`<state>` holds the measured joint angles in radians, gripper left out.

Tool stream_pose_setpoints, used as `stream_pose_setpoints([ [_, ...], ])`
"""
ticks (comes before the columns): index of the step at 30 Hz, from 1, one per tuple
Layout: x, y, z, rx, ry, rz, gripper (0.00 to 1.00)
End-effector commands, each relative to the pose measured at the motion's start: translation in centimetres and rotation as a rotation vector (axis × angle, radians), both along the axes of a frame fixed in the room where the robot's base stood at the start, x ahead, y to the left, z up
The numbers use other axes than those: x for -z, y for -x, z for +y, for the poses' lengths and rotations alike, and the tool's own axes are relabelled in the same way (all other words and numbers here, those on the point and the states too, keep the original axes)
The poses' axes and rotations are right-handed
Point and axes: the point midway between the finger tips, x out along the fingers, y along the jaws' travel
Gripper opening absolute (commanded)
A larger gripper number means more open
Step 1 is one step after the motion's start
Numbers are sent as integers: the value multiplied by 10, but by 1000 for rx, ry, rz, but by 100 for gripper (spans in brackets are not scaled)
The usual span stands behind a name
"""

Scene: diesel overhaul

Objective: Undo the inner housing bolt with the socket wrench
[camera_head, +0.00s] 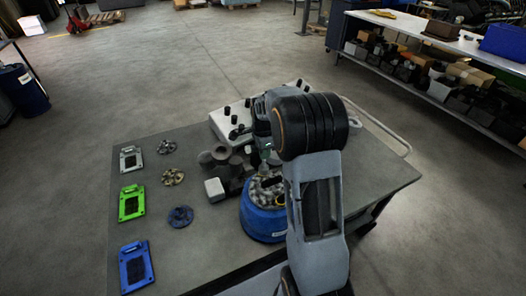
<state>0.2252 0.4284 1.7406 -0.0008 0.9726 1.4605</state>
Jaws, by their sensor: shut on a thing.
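My gripper (264,148) is partly in view beside my black arm joint, pointing down over the blue round-bodied unit (258,226). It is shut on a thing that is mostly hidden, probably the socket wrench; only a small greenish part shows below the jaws. The blue unit stands at the table's front edge, with grey metal parts and a yellow ring in its open top. My arm covers its right side. The inner housing bolt cannot be made out, and I cannot tell whether the held tool touches it.
The grey table (160,225) holds white (131,158), green (132,203) and blue (137,266) plates at left, with small flanged parts beside them. Dark cylindrical parts (222,157) and a small white block (214,190) stand left of the unit. A pale tray with black knobs (228,118) lies behind.

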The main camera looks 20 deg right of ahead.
Motion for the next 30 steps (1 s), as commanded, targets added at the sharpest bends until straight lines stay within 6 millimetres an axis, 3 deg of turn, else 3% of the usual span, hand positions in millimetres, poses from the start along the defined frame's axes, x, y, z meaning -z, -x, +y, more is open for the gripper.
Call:
stream_pose_setpoints([
  [30, -3, 0, -1, -1765, -1, -1, 0],
])
